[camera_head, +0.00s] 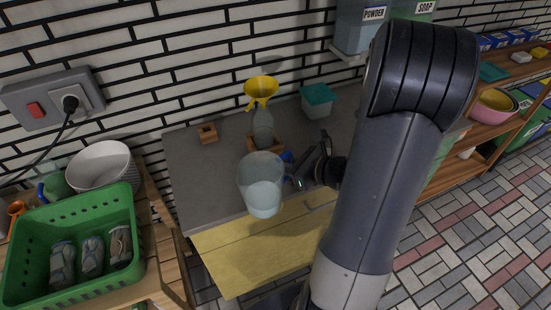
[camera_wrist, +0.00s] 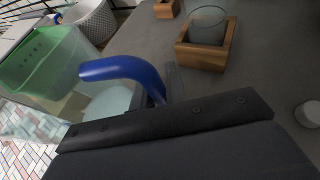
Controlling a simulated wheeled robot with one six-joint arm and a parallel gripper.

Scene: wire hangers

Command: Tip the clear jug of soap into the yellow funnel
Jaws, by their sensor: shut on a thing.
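The clear jug (camera_head: 262,172) holds pale soap in its lower part and looks nearly upright in the head view. It is in front of the bottle, over the front of the grey counter. My gripper (camera_head: 302,172) is at its right side, shut on its blue handle (camera_wrist: 125,68). The handle crosses the wrist view, and the jug's clear wall (camera_wrist: 75,100) is at the left. The yellow funnel (camera_head: 261,88) sits in the neck of a clear bottle (camera_head: 263,128). The bottle stands in a wooden holder (camera_wrist: 205,57). The funnel is outside the wrist view.
A small wooden block (camera_head: 208,134) is left of the bottle. A teal-lidded tub (camera_head: 317,100) is behind it to the right. A green crate (camera_head: 70,215) and a white bowl (camera_head: 100,165) stand at the left. The counter (camera_head: 195,185) is bare left of the jug.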

